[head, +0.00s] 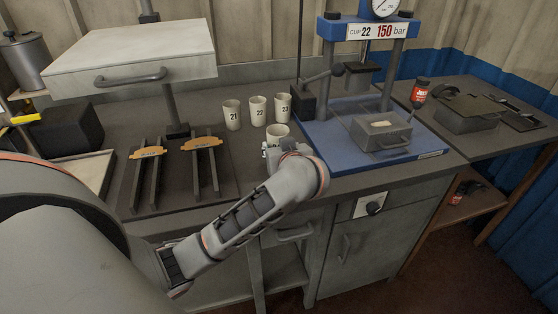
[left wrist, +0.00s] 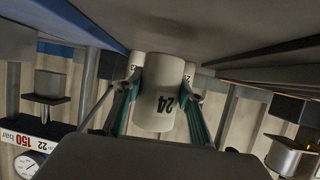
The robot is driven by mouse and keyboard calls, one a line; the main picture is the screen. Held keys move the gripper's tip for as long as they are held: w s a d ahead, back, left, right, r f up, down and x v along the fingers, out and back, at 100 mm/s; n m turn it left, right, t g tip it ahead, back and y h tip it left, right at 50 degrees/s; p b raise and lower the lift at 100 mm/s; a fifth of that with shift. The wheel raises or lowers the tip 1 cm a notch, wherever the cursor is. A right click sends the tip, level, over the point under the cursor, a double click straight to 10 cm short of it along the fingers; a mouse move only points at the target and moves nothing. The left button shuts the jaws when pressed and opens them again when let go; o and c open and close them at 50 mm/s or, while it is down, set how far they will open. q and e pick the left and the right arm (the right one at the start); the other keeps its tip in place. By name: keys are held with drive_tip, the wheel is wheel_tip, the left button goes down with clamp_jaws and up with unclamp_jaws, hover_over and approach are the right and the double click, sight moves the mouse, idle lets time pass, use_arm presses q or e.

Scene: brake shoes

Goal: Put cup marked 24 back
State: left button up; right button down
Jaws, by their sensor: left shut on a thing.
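The pale cup marked 24 (left wrist: 162,95) sits between the two fingers of my left gripper (left wrist: 158,112) in the left wrist view, which is upside down. My left gripper is shut on it. In the head view the rim of this cup (head: 278,131) shows just beyond my left gripper (head: 284,151), which hides most of its body. I cannot tell whether its base touches the bench. Cups marked 21 (head: 232,114), 22 (head: 257,110) and 23 (head: 283,107) stand upright in a row behind it. My right gripper is not in view.
A blue press (head: 330,150) with a sign reading "CUP 22 150 bar" stands right of the cups. Left are brake shoes (head: 205,142) on dark rails and a pale box-like unit (head: 130,58) with a handle. Bare bench (head: 210,105) lies left of cup 21.

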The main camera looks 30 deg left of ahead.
use_arm(q)
wheel_tip(320, 180, down, 4)
drive_tip(key=shift+r+b, duration=0.25)
drive_tip(key=shift+b, duration=0.2)
drive_tip(key=shift+f, duration=0.2)
drive_tip(key=shift+r, duration=0.1)
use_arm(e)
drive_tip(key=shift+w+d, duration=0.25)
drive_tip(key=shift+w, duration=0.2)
